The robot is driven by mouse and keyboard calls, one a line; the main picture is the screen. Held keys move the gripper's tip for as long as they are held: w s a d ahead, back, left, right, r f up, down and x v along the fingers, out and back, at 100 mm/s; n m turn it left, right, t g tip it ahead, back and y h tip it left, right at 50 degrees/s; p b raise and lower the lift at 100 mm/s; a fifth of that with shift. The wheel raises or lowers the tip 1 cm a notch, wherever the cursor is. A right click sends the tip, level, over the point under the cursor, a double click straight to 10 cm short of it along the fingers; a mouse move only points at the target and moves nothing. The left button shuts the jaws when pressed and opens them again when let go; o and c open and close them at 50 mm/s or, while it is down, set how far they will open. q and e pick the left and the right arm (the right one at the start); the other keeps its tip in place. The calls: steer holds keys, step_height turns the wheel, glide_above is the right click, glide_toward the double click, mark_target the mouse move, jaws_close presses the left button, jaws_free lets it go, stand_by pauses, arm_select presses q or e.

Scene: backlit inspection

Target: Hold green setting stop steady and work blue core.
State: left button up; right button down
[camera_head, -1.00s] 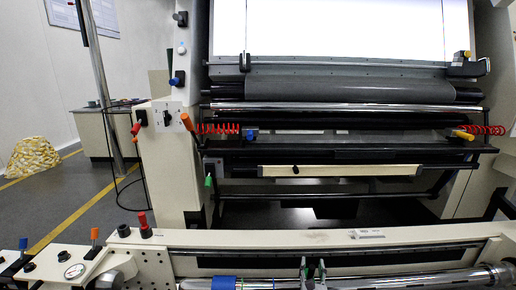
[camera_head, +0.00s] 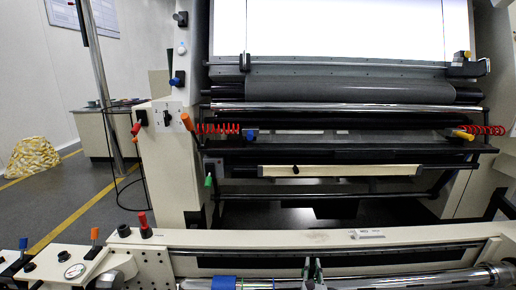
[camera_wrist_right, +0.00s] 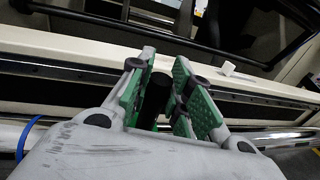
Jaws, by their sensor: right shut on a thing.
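The blue core (camera_head: 223,284) is a blue sleeve around the chrome shaft (camera_head: 400,281) at the bottom of the head view. A blue curved edge (camera_wrist_right: 27,135) shows at the left of the wrist view, perhaps the same core. My right gripper (camera_head: 313,266) is at the shaft, right of the blue core and apart from it. In the wrist view its green-padded fingers (camera_wrist_right: 165,95) are closed around a dark cylindrical part (camera_wrist_right: 155,95). My left gripper is in neither view.
A cream beam (camera_head: 290,238) runs just behind the shaft. A green-tipped lever (camera_head: 208,181) stands on the machine's left side. Red and black knobs (camera_head: 144,222) stand on the beam's left end. Rollers and a bright backlit panel (camera_head: 345,28) are farther back.

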steer(key=c, duration=1.2)
jaws_free()
steer(key=shift+c, duration=0.2)
steer(key=shift+s, duration=0.1)
steer(key=s+a, duration=0.1)
steer(key=s, duration=0.6)
steer(key=shift+a, duration=0.15)
steer(key=shift+o, duration=0.2)
steer(key=shift+s, duration=0.1)
